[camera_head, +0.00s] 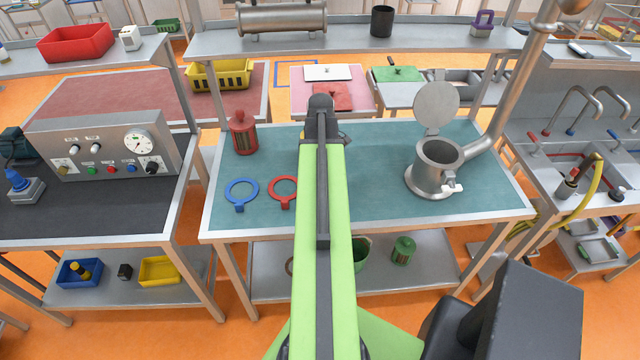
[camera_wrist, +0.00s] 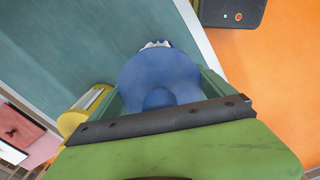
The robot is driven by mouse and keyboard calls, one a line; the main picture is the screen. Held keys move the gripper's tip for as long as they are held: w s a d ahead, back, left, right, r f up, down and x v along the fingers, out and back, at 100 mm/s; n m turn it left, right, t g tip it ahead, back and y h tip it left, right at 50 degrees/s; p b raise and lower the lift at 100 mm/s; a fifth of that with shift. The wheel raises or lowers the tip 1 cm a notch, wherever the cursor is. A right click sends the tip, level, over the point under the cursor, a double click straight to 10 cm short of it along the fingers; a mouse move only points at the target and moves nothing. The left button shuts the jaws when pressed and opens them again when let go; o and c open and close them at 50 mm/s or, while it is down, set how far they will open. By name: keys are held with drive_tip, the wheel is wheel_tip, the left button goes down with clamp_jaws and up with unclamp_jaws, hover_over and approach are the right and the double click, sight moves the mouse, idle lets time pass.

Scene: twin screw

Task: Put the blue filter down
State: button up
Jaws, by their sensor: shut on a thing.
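The blue filter (camera_wrist: 160,72) is between the two green fingers of my gripper (camera_wrist: 162,88) in the wrist view. Its round top and knob face the camera, and a whitish patch shows at its far edge. My gripper is shut on it over the teal worktop (camera_wrist: 70,45), near the table's edge. I cannot tell whether its base touches the surface. In the head view my green arm reaches over the teal worktop (camera_head: 380,215) and hides the fingers and the blue filter.
A red filter (camera_head: 243,137) stands at the worktop's back left. A blue ring (camera_head: 241,207) and a red ring (camera_head: 284,204) lie in front. A metal housing (camera_head: 430,180) with a raised lid (camera_head: 437,107) stands right. A yellow item (camera_wrist: 72,124) is left of my gripper.

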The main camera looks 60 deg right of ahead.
wheel_tip(320, 180, down, 4)
drive_tip(key=b, duration=0.4)
drive_tip(key=shift+s+f, duration=0.15)
drive_tip(key=shift+f, duration=0.05)
drive_tip(key=shift+r, duration=0.25)
drive_tip(key=shift+f, duration=0.2)
drive_tip(key=o, duration=1.8)
drive_tip(key=shift+c, duration=0.2)
wheel_tip(320, 180, up, 13)
drive_tip(key=p, duration=1.2)
drive_tip(key=shift+f, duration=0.3)
